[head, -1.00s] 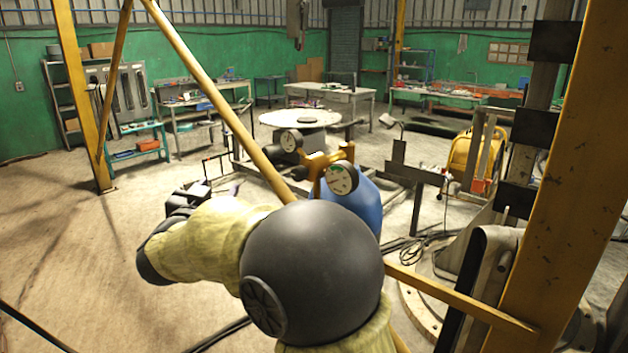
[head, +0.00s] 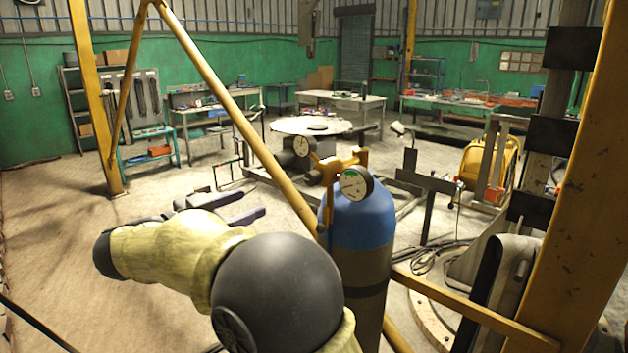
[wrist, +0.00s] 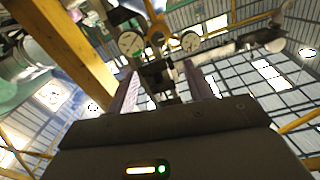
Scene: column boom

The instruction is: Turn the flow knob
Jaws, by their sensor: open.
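A blue gas cylinder (head: 362,222) stands upright in the middle of the head view. On its top sits a brass-yellow regulator (head: 328,172) with two round gauges (head: 356,184). A dark knob-like part (head: 288,159) sticks out on the regulator's left side; I cannot be sure that it is the flow knob. My gripper (head: 252,203) is open and empty, left of and lower than the regulator, apart from it. In the wrist view the regulator (wrist: 155,38) and its gauges lie beyond my open fingers (wrist: 162,72), with a dark part (wrist: 157,74) seen between them.
A slanted yellow pole (head: 235,110) passes close to the regulator and my gripper. A thick yellow post (head: 570,200) and a low yellow bar (head: 465,305) stand at the right. A round table (head: 310,125) is behind. Floor at the left is clear.

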